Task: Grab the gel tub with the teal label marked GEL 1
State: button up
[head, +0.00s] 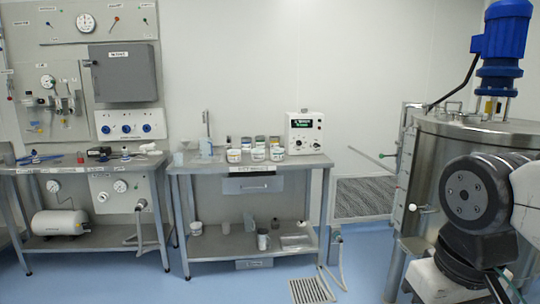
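Several small tubs stand close together on top of the middle metal bench (305,161). The front ones are a white tub at the left (234,156), a white tub in the middle (257,154) and a white tub at the right (277,154). Other tubs stand behind them, partly hidden. The labels are too small to read, so I cannot tell which tub is marked GEL 1. My gripper is not in view; only part of my arm shows at the right edge, far from the tubs.
A white instrument box (304,132) stands right of the tubs, and a blue-grey stand (206,148) is to their left. A large steel tank (440,160) fills the right side.

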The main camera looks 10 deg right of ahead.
aim_at(277, 154)
jog(key=u, duration=0.15)
jog(key=i, duration=1.95)
jog(key=u, duration=0.25)
jog(key=i, duration=1.95)
